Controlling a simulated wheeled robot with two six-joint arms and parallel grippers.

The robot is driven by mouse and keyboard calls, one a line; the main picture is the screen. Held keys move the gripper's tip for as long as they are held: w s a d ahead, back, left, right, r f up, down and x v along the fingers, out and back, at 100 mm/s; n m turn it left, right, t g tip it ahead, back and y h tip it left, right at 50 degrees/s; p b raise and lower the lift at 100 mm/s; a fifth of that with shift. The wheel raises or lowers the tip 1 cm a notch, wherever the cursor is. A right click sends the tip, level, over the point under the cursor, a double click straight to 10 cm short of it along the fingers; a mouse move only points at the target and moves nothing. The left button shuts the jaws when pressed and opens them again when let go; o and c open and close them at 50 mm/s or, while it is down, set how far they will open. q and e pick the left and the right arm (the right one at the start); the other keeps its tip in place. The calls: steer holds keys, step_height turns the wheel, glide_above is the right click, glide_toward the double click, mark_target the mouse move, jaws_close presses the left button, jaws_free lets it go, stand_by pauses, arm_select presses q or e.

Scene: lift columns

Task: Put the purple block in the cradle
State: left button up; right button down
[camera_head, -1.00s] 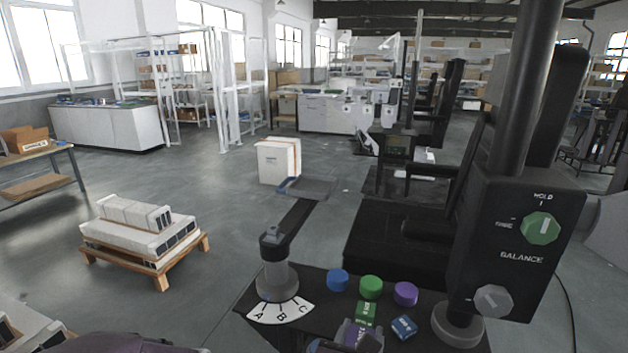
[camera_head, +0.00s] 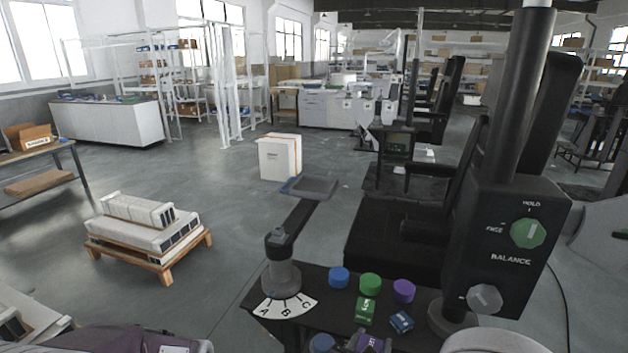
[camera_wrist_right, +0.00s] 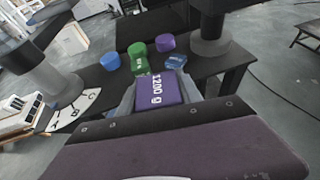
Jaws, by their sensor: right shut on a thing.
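The purple block (camera_wrist_right: 157,89), marked "1200 g", sits between the fingers of my right gripper (camera_wrist_right: 158,97) in the right wrist view. The gripper is shut on it. In the head view the block (camera_head: 371,343) shows only in part at the bottom edge, in front of the green and blue blocks. A shallow grey tray with a blue edge (camera_head: 314,187), which looks like the cradle, is at the far end of a dark arm on a short grey column (camera_head: 283,278). The tray looks empty. My left gripper cannot be made out.
Blue (camera_head: 339,277), green (camera_head: 370,284) and purple (camera_head: 403,291) round pieces stand on the black table. A green block (camera_head: 365,311) and a blue block (camera_head: 401,322) lie before them. A tall black column with a BALANCE panel (camera_head: 513,250) stands at right. An A-B-C dial (camera_head: 285,308) is at left.

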steer(key=d+f+m+g+h+p, duration=0.3)
steer(key=d+f, duration=0.4)
steer(key=f, duration=0.4)
steer(key=shift+s+f+m+g+h+p, duration=0.3)
steer(key=shift+m+h+p, duration=0.1)
steer(key=shift+m+h, duration=0.55)
steer(key=shift+d, duration=0.1)
